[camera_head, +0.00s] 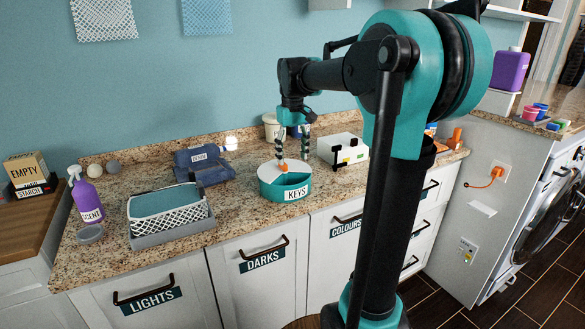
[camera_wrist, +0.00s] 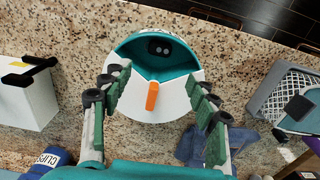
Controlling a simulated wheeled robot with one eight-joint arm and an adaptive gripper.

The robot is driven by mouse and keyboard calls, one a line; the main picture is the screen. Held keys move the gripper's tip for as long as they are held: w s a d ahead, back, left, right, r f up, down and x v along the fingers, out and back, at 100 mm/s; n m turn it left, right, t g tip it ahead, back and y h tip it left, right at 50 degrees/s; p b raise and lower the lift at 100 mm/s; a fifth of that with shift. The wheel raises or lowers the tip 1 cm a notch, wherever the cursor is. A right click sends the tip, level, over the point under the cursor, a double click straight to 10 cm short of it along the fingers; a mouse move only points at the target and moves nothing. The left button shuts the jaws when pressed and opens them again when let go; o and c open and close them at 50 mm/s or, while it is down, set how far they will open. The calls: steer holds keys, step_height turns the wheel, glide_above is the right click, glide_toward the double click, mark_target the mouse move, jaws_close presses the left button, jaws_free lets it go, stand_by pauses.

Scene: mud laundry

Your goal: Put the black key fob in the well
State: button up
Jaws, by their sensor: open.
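A round teal pot labelled KEYS (camera_head: 297,195) stands on the granite counter with a white top (camera_wrist: 178,108) and an open teal well (camera_wrist: 130,50). A small black piece with two pale round spots, which looks like the black key fob (camera_wrist: 158,48), lies in the well in the wrist view. I cannot make it out in the head view. An orange upright piece (camera_wrist: 152,96) stands at the middle of the white top. My gripper (camera_head: 293,157) is open and empty just above the pot, pointing down, with its green-padded fingers (camera_wrist: 160,118) on either side of the orange piece.
A white box with black and yellow parts (camera_head: 343,150) stands right of the pot. A grey basket with a folded cloth (camera_head: 172,225), a purple bottle (camera_head: 87,203) and a blue folded item (camera_head: 203,165) lie to the left. The counter in front of the pot is clear.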

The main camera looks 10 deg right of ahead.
step_height(320, 180, up, 7)
steer(key=s+d+f+m+t, duration=0.1)
steer(key=s+d+f+t, duration=0.1)
steer(key=s+f, duration=0.9)
steer(key=s+d+f+m+t, duration=0.2)
steer(key=s+f, duration=0.9)
steer(key=f, duration=0.9)
steer(key=shift+m, duration=0.3)
